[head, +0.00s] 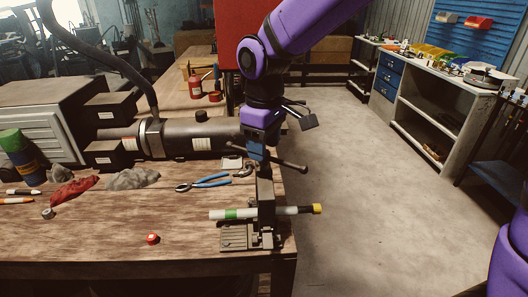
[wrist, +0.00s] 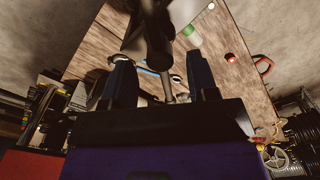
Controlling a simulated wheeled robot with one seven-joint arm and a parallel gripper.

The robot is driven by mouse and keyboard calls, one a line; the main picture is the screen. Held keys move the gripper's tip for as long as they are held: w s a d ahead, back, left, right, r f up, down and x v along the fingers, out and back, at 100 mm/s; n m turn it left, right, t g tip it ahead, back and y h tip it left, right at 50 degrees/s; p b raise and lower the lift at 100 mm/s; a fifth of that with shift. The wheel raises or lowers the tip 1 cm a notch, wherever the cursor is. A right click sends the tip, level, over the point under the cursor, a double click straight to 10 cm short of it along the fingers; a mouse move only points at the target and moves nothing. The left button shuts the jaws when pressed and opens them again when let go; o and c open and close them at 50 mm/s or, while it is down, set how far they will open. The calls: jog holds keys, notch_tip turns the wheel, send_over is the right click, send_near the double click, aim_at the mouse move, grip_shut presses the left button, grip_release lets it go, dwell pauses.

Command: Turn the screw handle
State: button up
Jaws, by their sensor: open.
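The hose crimper (head: 265,192) stands clamped at the right end of the wooden bench. Its dark screw handle (head: 288,163), a crossbar with a rounded end, sits at the top of the crimper. A white hose (head: 220,214) with a green band and yellow tip lies across the crimper's lower part. My gripper (head: 256,150) points down just above and at the handle. In the wrist view my gripper (wrist: 161,82) has its two fingers apart, with the dark handle (wrist: 154,30) reaching in from the top between them. Contact with the handle cannot be told.
Blue-handled pliers (head: 205,183), a red cap (head: 152,239) and cloths lie on the bench (head: 110,218). A large dark cylinder (head: 190,138) lies behind. Open floor (head: 370,200) is to the right, with a shelving unit (head: 435,110) beyond.

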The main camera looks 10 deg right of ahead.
aim_at(264, 166)
jog(key=shift+f, duration=1.15)
grip_shut()
